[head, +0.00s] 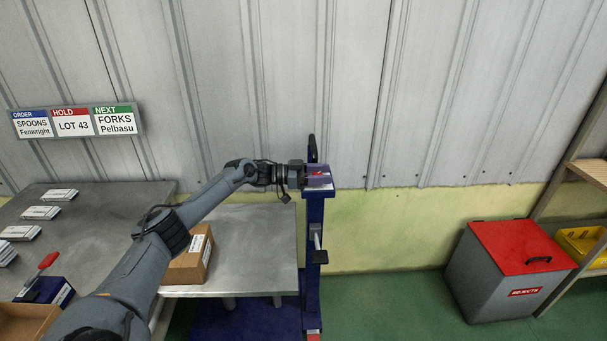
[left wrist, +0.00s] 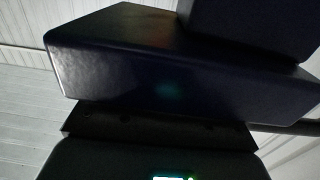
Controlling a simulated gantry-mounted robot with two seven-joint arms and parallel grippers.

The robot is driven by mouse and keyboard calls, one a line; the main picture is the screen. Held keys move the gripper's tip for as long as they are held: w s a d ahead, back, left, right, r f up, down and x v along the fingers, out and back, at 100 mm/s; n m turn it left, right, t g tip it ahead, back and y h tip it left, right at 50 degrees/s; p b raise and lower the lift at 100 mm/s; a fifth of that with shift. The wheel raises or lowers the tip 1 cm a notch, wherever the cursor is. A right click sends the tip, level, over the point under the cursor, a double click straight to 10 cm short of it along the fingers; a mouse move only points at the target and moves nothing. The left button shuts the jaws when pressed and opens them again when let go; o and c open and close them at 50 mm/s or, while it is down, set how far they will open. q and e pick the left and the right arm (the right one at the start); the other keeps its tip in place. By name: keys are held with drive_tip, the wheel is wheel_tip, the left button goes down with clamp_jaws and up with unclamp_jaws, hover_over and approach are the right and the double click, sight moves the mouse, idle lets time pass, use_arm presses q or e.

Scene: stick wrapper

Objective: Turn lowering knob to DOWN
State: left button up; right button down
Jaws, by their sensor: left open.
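The blue lift post (head: 314,225) stands at the right end of the metal table. A small purple-blue control box (head: 320,184) with a red mark on its face tops the post. A knob cannot be made out clearly there. My left gripper (head: 303,175) is open and right at the left side of this box; whether it touches cannot be told. In the left wrist view a dark blue housing (left wrist: 120,65) fills the space close ahead. No knob or pointer setting is readable in that view. My right gripper is not in view.
A cardboard box (head: 191,262) sits on the metal platform (head: 255,235) beneath my left arm. A black handle (head: 312,148) rises behind the control box. A grey bin with a red lid (head: 520,248) and a wooden shelf stand at right. The floor between is clear.

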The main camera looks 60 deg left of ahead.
use_arm(q)
drive_tip(key=p+v, duration=0.2)
drive_tip(key=v, duration=0.8)
drive_tip(key=shift+p, duration=0.35)
drive_tip(key=shift+s, duration=0.15)
